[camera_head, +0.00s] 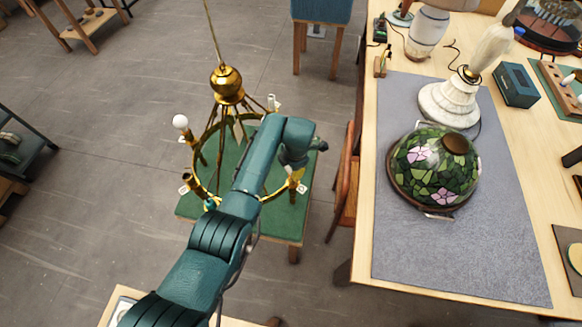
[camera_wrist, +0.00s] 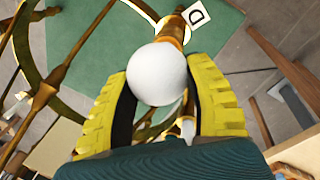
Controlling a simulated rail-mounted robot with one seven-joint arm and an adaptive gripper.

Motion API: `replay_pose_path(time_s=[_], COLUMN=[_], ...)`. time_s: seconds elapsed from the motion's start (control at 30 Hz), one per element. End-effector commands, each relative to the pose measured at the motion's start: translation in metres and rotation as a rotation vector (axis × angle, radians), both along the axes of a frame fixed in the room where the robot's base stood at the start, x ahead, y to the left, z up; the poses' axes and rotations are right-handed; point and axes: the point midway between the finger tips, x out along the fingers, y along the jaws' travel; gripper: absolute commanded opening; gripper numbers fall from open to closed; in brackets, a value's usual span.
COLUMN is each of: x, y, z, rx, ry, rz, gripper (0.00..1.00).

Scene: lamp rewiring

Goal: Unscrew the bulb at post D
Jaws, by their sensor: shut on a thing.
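A round white bulb (camera_wrist: 157,75) sits at the end of a brass post (camera_wrist: 174,30) in the wrist view. A white tag with the letter D (camera_wrist: 197,15) is beside that post. My gripper (camera_wrist: 163,98) has its yellow ribbed fingers on both sides of the bulb, shut on it. The bulb looks in line with the post; whether its thread is still engaged cannot be seen. In the head view the brass chandelier (camera_head: 228,98) stands over a green-topped stand (camera_head: 240,225), and my arm hides the gripped bulb.
Another white bulb (camera_head: 180,121) is on a left post of the chandelier. A wooden chair (camera_head: 346,185) stands close on the right. The workbench (camera_head: 362,240) beyond it bears a stained-glass shade (camera_head: 425,170) and a white lamp base (camera_head: 450,103).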

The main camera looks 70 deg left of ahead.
Motion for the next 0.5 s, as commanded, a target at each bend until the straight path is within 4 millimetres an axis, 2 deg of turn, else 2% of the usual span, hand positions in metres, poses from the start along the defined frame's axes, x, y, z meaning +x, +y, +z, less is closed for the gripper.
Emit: replay_pose_path(time_s=[0.03,0.2,0.3,0.47,0.5], x=[0.0012,0.0012,0.0010,0.0006,0.0006], y=[-0.0008,-0.0024,-0.0029,-0.0033,-0.0033], z=[-0.0066,-0.0066,-0.0026,-0.0010,-0.0010], rx=[0.000,0.000,0.000,-0.001,-0.001], ry=[0.000,0.001,0.001,0.001,0.001], rz=[0.085,0.370,0.438,0.441,0.441], gripper=[0.21,0.21,0.21,0.21,0.55])
